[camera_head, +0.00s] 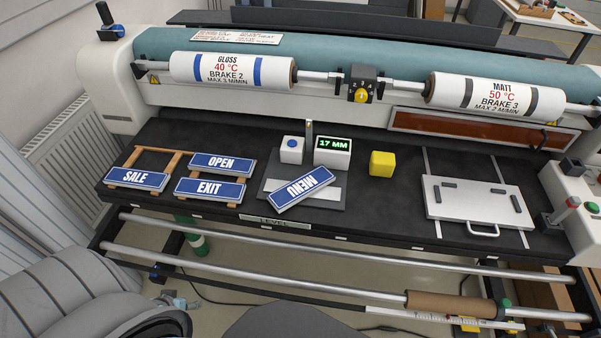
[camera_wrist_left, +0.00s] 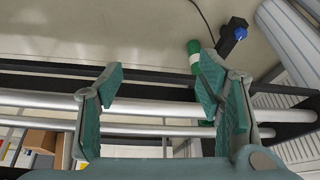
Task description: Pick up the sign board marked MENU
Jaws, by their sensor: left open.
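The blue MENU sign board (camera_head: 301,189) with white letters lies askew on a grey plate (camera_head: 333,198) on the black bed, its right end angled up and away in the head view. Part of it appears to rest on a light strip of the plate. My left gripper (camera_wrist_left: 158,92) shows in the left wrist view, open and empty, with green pads spread apart. Metal bars and the floor show behind it, and no sign shows there.
SALE (camera_head: 138,179), OPEN (camera_head: 221,164) and EXIT (camera_head: 209,189) signs lie on wooden racks to the left. A 17 MM display block (camera_head: 332,152), a blue-buttoned white block (camera_head: 291,150) and a yellow cube (camera_head: 382,164) stand behind and right. Rollers (camera_head: 232,71) span the back; bars (camera_head: 300,253) run along the front.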

